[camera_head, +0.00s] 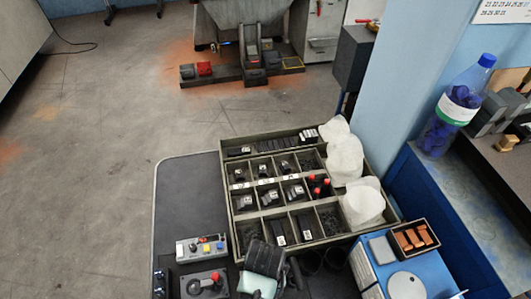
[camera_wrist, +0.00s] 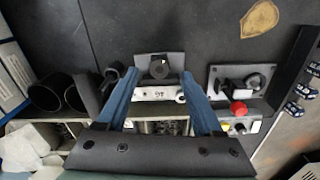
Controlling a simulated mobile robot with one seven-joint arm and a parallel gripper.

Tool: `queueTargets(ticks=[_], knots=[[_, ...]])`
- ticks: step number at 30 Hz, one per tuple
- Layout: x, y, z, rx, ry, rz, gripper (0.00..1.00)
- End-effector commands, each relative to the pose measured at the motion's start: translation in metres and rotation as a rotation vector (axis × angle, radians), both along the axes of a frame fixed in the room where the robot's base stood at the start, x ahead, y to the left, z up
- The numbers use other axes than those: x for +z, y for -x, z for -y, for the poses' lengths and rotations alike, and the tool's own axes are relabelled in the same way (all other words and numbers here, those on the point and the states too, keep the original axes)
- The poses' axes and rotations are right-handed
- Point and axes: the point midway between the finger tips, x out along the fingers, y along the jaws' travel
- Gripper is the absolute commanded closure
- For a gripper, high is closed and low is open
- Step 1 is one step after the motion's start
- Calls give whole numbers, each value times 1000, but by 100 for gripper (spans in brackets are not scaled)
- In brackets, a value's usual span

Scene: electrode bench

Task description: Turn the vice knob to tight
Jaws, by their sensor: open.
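The vice knob (camera_wrist: 158,67), a dark round knob on a dark plate, shows in the wrist view between and just beyond my fingertips. A white marked strip (camera_wrist: 156,93) lies below it, its lettering too small to read. My gripper (camera_wrist: 161,77) is open, with one blue finger on each side of the knob and strip. I see gaps on both sides and no clear contact; the height above the knob is hard to judge. In the head view my gripper (camera_head: 268,262) is at the bottom middle of the bench and hides the knob.
A joystick box (camera_head: 205,284) and a button box (camera_head: 201,247) stand left of my gripper. Dark cups (camera_head: 335,259) and a blue box (camera_head: 384,253) stand right. A compartment tray (camera_head: 232,210) with several small parts lies beyond. Bare bench (camera_head: 185,190) shows at the left.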

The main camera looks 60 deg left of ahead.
Motion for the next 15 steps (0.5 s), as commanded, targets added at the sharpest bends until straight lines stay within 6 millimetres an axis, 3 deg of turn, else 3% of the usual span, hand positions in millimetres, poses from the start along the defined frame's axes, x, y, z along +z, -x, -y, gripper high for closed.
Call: queueTargets(ticks=[6,15], knots=[[-30,0,0,0,-1,-1,32],[-39,0,0,-1,-2,1,32]])
